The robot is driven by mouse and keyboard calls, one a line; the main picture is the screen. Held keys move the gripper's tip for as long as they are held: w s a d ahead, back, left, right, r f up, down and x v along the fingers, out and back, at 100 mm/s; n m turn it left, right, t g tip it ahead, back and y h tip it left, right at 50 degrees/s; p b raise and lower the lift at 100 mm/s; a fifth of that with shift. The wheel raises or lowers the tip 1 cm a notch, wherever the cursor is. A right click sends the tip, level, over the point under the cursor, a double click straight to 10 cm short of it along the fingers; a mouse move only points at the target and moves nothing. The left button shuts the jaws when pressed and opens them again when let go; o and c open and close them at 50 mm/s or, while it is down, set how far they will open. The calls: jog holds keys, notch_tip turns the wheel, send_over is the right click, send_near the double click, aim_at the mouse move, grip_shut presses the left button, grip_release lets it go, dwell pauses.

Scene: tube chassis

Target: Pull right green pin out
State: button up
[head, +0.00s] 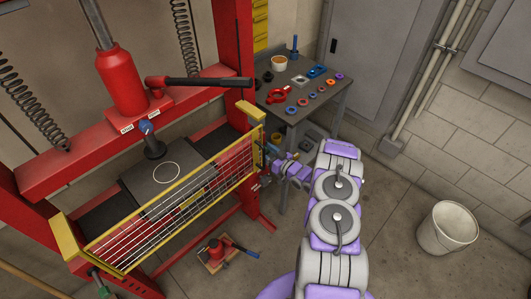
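A red hydraulic press frame fills the left side of the head view, with a yellow-edged wire guard (180,207) across its front. Another green piece (97,273) is at the guard's lower left end. My gripper (268,158) is at the far end of my purple and grey arm, close to the right upright. Its fingers are small and partly hidden, so I cannot tell whether they touch the pin or are open.
A grey workbench (337,103) with rings, blocks and a cup stands just behind my gripper. A white bucket (447,228) stands at the right. The floor between bucket and arm is clear.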

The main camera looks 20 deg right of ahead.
jog(key=shift+w+a, duration=0.1)
jog(key=shift+w, duration=0.15)
grip_shut()
dwell(0.5)
